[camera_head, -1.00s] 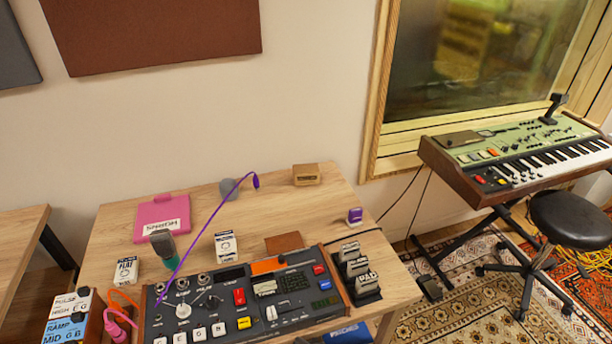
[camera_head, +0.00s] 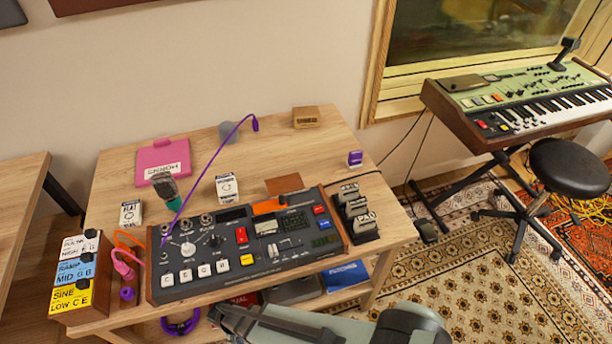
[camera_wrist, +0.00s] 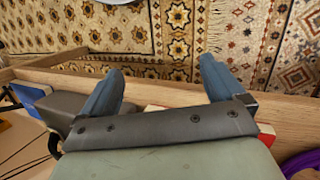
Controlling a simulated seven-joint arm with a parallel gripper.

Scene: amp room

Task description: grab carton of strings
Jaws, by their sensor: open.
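Several labelled boxes could be the carton of strings; I cannot tell which. A tall box (camera_head: 82,271) at the table's front left shows white, blue and yellow faces with lettering such as "HIGH", "MID G B" and "LOW C E". A small white carton (camera_head: 130,213) stands behind it, and another white carton (camera_head: 227,187) stands behind the console. My gripper (camera_head: 222,318) is low at the front of the table in the head view, away from these boxes. In the wrist view my gripper (camera_wrist: 160,82) has its two blue-grey fingers apart with nothing between them.
A large console (camera_head: 250,245) fills the table's front, with a purple cable (camera_head: 208,175) arching over it. A blue box (camera_head: 345,276) lies on the lower shelf. The table's back middle (camera_head: 270,145) is mostly clear.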

